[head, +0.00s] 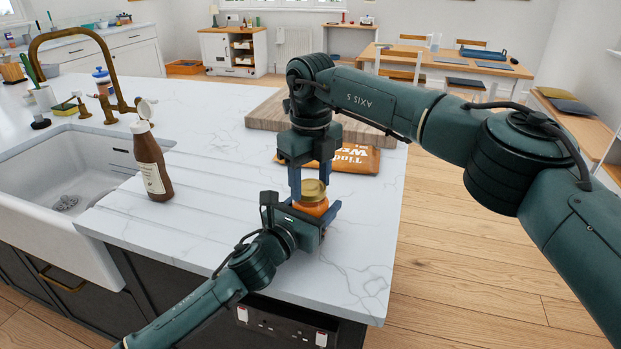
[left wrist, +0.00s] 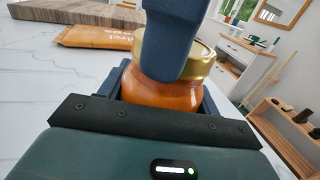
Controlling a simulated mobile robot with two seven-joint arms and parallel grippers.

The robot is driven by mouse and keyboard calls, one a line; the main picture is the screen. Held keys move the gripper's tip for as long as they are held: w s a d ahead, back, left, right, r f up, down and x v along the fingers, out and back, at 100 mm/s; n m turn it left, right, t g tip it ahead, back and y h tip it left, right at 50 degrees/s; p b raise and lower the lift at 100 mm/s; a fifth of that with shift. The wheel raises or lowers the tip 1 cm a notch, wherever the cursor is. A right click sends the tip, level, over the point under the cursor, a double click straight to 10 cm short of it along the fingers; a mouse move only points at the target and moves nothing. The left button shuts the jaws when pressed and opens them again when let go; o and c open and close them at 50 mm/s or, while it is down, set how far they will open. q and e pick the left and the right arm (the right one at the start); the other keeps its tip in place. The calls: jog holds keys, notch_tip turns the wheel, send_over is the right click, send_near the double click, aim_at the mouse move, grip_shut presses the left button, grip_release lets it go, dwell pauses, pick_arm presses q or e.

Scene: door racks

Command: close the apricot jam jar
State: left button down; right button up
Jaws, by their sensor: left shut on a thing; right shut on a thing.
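The apricot jam jar (head: 311,206) is an orange jar standing near the right edge of the white marble counter. Its gold lid (head: 313,188) sits on top of the jar; how tightly it is seated I cannot tell. My left gripper (head: 311,216) is shut around the jar's body from the front. My right gripper (head: 311,184) points down from above and is shut on the lid. In the left wrist view the jar (left wrist: 165,93) sits between the left fingers, and a blue right finger hides part of the lid (left wrist: 202,64).
An orange packet (head: 350,160) lies behind the jar, by a wooden board (head: 265,115). A brown bottle (head: 150,165) with its cap flipped up stands left, near the white sink (head: 40,222). The counter between bottle and jar is clear.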

jog(key=m, duration=1.5)
jog(key=o, duration=1.2)
jog(key=shift+c, duration=0.2)
notch_tip(320, 180, up, 12)
